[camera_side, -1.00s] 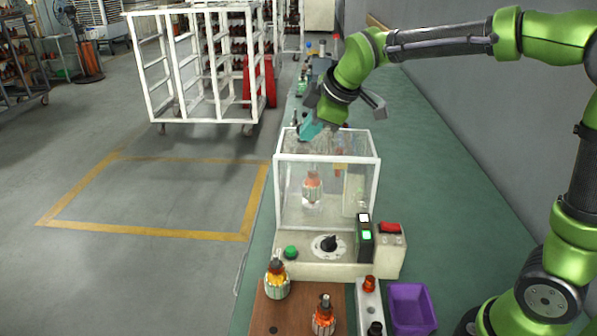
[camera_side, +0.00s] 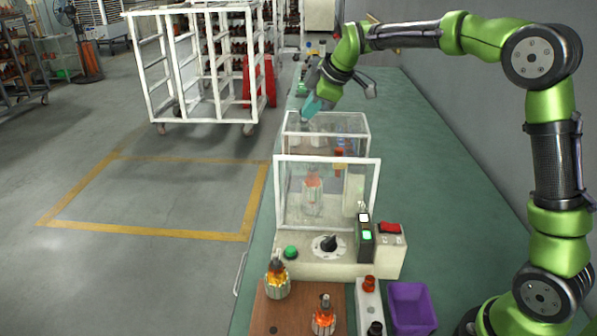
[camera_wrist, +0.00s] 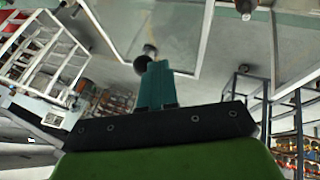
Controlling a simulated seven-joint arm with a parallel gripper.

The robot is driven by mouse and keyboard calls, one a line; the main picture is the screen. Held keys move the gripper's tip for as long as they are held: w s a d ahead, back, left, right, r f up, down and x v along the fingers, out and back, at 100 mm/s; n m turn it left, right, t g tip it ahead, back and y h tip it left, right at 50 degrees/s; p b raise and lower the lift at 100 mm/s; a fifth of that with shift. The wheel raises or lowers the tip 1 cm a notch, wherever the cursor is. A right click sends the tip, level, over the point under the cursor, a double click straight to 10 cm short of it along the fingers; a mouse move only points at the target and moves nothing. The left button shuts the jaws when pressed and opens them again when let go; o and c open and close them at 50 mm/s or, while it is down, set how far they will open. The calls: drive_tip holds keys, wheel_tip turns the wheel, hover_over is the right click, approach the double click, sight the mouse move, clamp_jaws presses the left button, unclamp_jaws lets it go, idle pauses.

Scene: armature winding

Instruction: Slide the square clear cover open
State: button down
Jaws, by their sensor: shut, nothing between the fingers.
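The square clear cover (camera_side: 345,134) is a white-edged transparent box. In the side view it stands shifted back, behind the upright clear front pane (camera_side: 340,205) of the winding machine (camera_side: 310,268). An armature with an orange top (camera_side: 313,188) shows through the pane. My gripper (camera_side: 310,110) has teal fingers, shut and empty, at the far left part of the cover's top. Whether the fingers touch the cover cannot be told. In the wrist view the teal fingers (camera_wrist: 154,82) are close together, with a dark round knob just beyond them; the cover is not clearly identifiable there.
In front of the machine stand a brown board (camera_side: 300,310) with two armatures, a grey holder (camera_side: 368,305) with small parts and a purple bin (camera_side: 411,307). Bottles and tools stand at the back of the green table (camera_side: 430,150). The table's right side is clear.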

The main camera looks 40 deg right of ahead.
drive_tip(key=shift+w+d, duration=0.6)
drive_tip(key=shift+s, duration=0.1)
